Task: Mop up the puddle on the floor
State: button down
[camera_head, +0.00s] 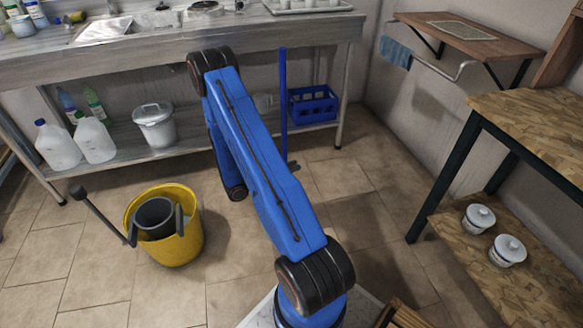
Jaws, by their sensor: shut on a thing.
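A blue upright pole (283,105), which looks like a mop or broom handle, stands in front of the lower shelf. A small dark piece shows at its foot near the floor, and I cannot tell whether it is a mop head. A yellow bucket (183,250) with a dark grey wringer (155,218) and a long lever stands on the floor at left. Dark patches show on the tiled floor (335,180) right of my arm; I cannot tell puddle from shadow. My blue arm crosses the middle, and my gripper is hidden behind it.
A metal counter (160,45) runs along the back, with jugs (58,145), a lidded pot (154,125) and a blue crate (312,104) on its lower shelf. A wooden table (535,120) with lidded jars (507,251) below stands at right. Floor is open between.

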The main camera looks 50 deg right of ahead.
dwell(0.4)
jog(key=c, duration=1.6)
grip_release()
jog(key=shift+o, duration=0.2)
jog(key=shift+a, duration=0.1)
